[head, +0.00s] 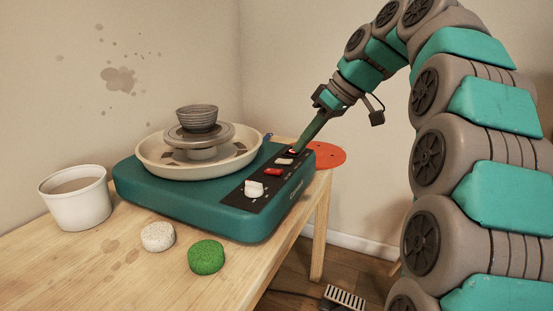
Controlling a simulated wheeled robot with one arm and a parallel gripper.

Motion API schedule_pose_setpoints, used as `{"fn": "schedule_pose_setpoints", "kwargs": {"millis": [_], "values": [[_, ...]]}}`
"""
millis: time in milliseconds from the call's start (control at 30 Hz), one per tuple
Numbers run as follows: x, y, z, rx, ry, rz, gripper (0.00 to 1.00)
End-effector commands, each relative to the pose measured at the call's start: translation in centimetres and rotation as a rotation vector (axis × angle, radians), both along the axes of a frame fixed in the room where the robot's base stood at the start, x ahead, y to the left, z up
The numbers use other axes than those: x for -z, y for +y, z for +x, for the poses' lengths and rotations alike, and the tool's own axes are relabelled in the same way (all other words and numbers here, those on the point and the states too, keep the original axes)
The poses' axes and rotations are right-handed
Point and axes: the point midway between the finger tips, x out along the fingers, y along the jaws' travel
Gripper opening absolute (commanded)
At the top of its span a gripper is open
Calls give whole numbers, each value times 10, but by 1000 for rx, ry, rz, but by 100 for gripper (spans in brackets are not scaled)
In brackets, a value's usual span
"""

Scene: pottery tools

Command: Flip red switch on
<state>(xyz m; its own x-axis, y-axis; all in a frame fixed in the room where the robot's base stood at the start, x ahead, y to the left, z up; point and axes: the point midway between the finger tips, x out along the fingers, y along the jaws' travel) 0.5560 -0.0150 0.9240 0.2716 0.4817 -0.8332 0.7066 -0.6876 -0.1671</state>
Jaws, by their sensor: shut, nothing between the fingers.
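A teal pottery wheel base (190,205) sits on the wooden table with a black control panel (270,190) along its right side. A red switch (274,171) shows on the middle of the panel. A smaller red and white control (292,152) sits at the panel's far end. My gripper (299,147) is shut and empty, reaching down from the upper right with its tips right at this far control. I cannot tell whether they touch it. The tips partly hide that spot, and the switch positions are too small to read.
A white knob (254,189) and a white switch (284,161) are on the same panel. A grey bowl (197,118) stands on the wheel inside a cream basin (155,160). A white bucket (77,200), a white sponge (158,236) and a green sponge (206,257) are nearby.

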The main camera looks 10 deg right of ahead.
Motion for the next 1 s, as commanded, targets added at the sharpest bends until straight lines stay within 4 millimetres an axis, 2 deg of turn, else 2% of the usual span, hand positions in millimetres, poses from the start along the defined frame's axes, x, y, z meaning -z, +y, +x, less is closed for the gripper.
{"fn": "schedule_pose_setpoints", "kwargs": {"millis": [100, 400, 833, 1000], "values": [[-18, -16, 18, -45, -73, -5, 0], [-41, -39, 35, -126, -181, -29, 0], [-43, -41, 36, -135, -193, -33, 0], [-35, -37, 39, -136, -193, -32, 0]]}}
